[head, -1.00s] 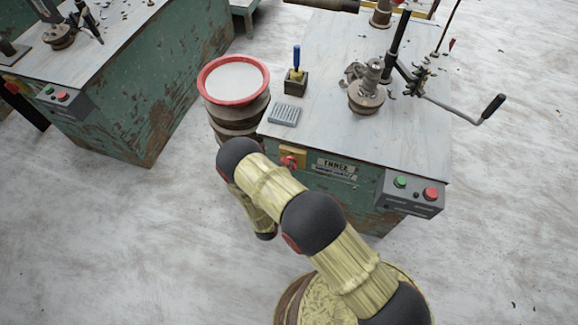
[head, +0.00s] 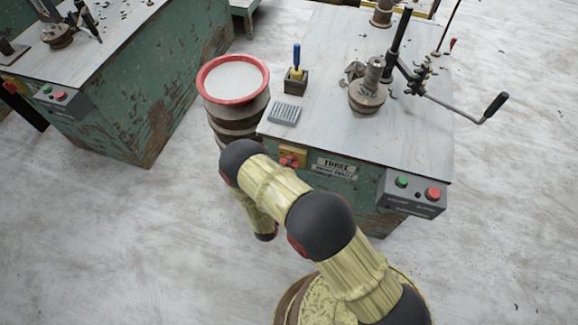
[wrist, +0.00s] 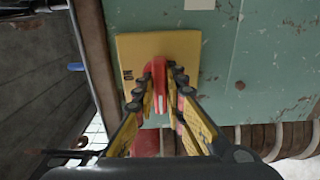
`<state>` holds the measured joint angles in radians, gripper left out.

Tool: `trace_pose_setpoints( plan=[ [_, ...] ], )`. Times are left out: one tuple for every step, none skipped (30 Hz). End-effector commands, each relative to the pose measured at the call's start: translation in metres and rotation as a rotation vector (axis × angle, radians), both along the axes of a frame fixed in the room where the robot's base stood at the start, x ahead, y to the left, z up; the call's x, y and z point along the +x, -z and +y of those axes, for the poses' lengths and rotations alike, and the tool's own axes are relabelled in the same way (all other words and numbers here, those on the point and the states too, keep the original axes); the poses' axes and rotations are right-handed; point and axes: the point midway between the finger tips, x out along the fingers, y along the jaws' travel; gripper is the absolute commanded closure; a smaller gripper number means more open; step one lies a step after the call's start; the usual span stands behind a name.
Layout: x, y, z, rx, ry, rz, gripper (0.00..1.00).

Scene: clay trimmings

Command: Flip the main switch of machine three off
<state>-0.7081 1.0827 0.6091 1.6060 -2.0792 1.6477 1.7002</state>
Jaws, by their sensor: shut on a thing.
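Machine three is the green cabinet with a pale top at the right in the head view, with a label plate reading THREE (head: 336,167). Its main switch is a red handle (head: 288,161) on a yellow plate (head: 297,152) at the front's left side. In the wrist view the red handle (wrist: 160,72) stands out from the yellow plate (wrist: 130,47), which bears a small dark marking at its left. My gripper (wrist: 160,82) is shut on the red handle, one finger on each side. The fingers cover part of the handle. The head view does not clearly show my gripper.
A grey box with a green button (head: 401,181) and a red button (head: 433,193) is at the front right corner. A red-rimmed tub (head: 205,77) stands left of the machine. A crank handle (head: 496,104) juts out at the right. Another green machine (head: 150,110) is at the left.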

Motion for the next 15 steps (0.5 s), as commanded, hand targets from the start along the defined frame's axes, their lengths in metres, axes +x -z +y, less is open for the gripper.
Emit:
trace_pose_setpoints(
  plan=[
    [0.0005,0.0002,0.0015,-0.003,-0.003,0.002,1.00],
    [0.0005,0.0003,0.0015,-0.005,-0.003,0.003,1.00],
    [0.0004,0.0003,0.0016,-0.007,-0.004,0.004,1.00],
    [0.0004,0.0003,0.0016,-0.008,-0.004,0.004,1.00],
    [0.0004,0.0003,0.0016,-0.008,-0.004,0.004,1.00],
    [0.0004,0.0003,0.0016,-0.008,-0.004,0.004,1.00],
    [0.0004,0.0003,0.0017,-0.008,-0.004,0.004,1.00],
    [0.0004,0.0003,0.0017,-0.008,-0.004,0.004,1.00],
    [0.0004,0.0003,0.0017,-0.008,-0.004,0.004,1.00],
    [0.0004,0.0003,0.0017,-0.008,-0.004,0.004,1.00],
    [0.0004,0.0003,0.0017,-0.008,-0.004,0.004,1.00],
    [0.0004,0.0003,0.0017,-0.008,-0.004,0.004,1.00],
    [0.0004,0.0003,0.0017,-0.008,-0.004,0.004,0.87],
    [0.0004,0.0003,0.0016,-0.008,-0.004,0.004,0.85],
    [0.0003,0.0003,0.0015,-0.007,-0.003,0.004,0.83]
  ],
)
